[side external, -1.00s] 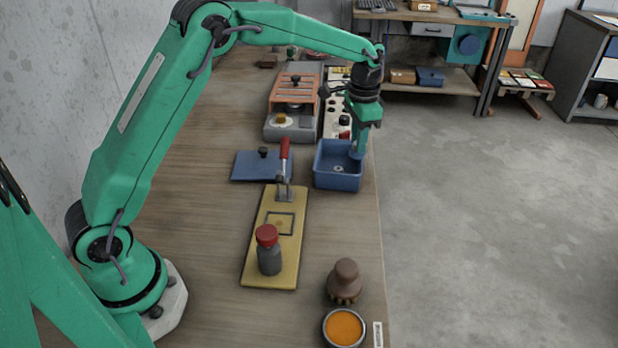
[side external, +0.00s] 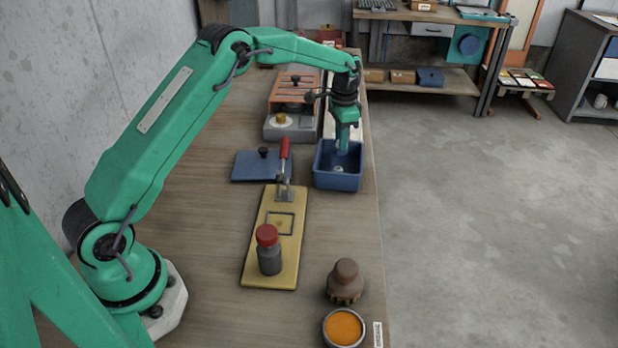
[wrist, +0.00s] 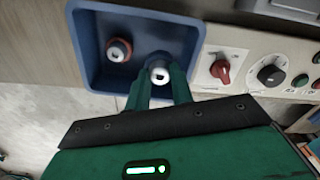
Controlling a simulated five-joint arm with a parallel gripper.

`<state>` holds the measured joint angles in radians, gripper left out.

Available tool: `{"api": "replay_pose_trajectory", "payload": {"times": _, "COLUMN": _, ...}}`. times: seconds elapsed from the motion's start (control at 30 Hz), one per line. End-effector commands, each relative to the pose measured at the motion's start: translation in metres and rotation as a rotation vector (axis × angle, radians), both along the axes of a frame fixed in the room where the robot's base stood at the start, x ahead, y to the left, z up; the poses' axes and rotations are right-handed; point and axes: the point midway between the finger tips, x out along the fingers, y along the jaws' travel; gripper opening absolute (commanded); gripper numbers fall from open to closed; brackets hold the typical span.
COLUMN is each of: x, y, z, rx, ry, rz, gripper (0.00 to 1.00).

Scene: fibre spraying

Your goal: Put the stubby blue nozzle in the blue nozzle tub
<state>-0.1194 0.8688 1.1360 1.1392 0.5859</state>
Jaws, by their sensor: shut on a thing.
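The blue nozzle tub (side external: 323,180) is an open square box near the right edge of the bench. It also fills much of the upper wrist view (wrist: 88,70). My gripper (side external: 342,142) points down over the tub and is shut on the stubby blue nozzle (wrist: 160,73), whose pale metal end shows between the fingertips (wrist: 160,84). In the side view the nozzle is small and partly hidden by the fingers. Another nozzle with an orange-red ring (wrist: 118,49) lies in the tub. I cannot tell whether the held nozzle touches the tub floor.
A blue lid (side external: 250,170) with a black knob lies left of the tub. A yellow board (side external: 257,215) carries a red-handled clamp and a red-capped bottle (side external: 269,255). A control panel (wrist: 245,72) stands beside the tub. A brown brush (side external: 345,280) and an orange-filled bowl (side external: 344,328) are in front.

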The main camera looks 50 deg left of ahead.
Motion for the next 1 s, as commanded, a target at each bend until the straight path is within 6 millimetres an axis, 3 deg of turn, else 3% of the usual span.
{"api": "replay_pose_trajectory", "payload": {"times": 0.4, "x": 0.000, "y": 0.000, "z": -0.037, "rx": 0.000, "ry": 0.001, "rz": 0.000, "gripper": 0.00}}
{"api": "replay_pose_trajectory", "payload": {"times": 0.9, "x": 0.000, "y": 0.000, "z": -0.043, "rx": 0.000, "ry": 0.001, "rz": 0.000, "gripper": 0.00}}
{"api": "replay_pose_trajectory", "payload": {"times": 0.93, "x": 0.000, "y": 0.000, "z": -0.043, "rx": 0.000, "ry": 0.001, "rz": 0.000, "gripper": 0.29}}
{"api": "replay_pose_trajectory", "payload": {"times": 1.0, "x": 0.000, "y": 0.000, "z": -0.043, "rx": 0.000, "ry": 0.001, "rz": 0.000, "gripper": 0.32}}
